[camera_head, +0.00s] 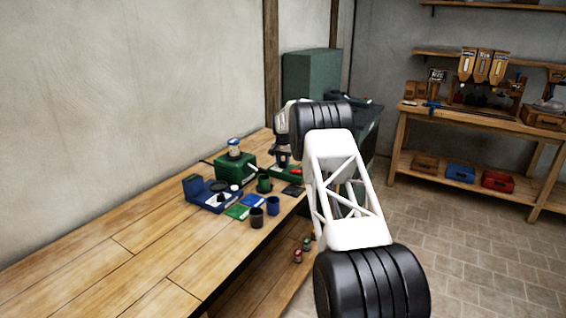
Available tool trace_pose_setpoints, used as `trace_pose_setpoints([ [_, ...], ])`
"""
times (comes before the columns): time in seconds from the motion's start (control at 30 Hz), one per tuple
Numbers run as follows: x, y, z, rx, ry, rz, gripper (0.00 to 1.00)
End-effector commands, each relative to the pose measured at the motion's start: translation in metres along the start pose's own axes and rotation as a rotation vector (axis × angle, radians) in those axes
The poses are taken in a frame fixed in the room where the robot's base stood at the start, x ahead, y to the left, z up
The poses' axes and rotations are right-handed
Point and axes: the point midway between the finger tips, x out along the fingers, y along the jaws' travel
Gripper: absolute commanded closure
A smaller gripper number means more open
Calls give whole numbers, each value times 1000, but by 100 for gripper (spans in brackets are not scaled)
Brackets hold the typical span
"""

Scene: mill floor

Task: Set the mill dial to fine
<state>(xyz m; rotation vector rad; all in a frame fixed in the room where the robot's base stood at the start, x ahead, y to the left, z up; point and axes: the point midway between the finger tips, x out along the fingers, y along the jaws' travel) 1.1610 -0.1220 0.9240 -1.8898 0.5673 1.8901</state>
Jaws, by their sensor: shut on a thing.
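My arm crosses the middle of the view and reaches over the far right part of the wooden bench. My gripper (284,158) points down at a low green device with a red piece (297,170) on it, partly hidden by my arm. The jaws are shut on a small part there, which looks like the mill dial; the fingers mostly hide it. Its setting and markings are too small to read. A green box-shaped machine (235,168) with a jar on top stands to the left on the bench, apart from my gripper.
The bench (130,240) also holds a blue scale-like device (207,194), a green cup (264,184), a dark cup (257,217), a blue cup (273,206) and flat cards. The bench's near left is clear. A shelf table (470,122) stands at back right beyond open floor.

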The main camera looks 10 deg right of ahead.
Motion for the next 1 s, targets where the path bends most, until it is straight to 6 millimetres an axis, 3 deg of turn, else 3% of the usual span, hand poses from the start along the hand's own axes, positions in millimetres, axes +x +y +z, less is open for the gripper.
trace_pose_setpoints([
  [0.03,0,0,0,0,0,0,92],
  [0.07,0,0,0,0,0,0,64],
  [0.2,0,0,0,0,0,0,43],
  [0.63,-5,0,0,-1,1,0,43],
  [1.0,-45,0,0,-1,2,-1,43],
])
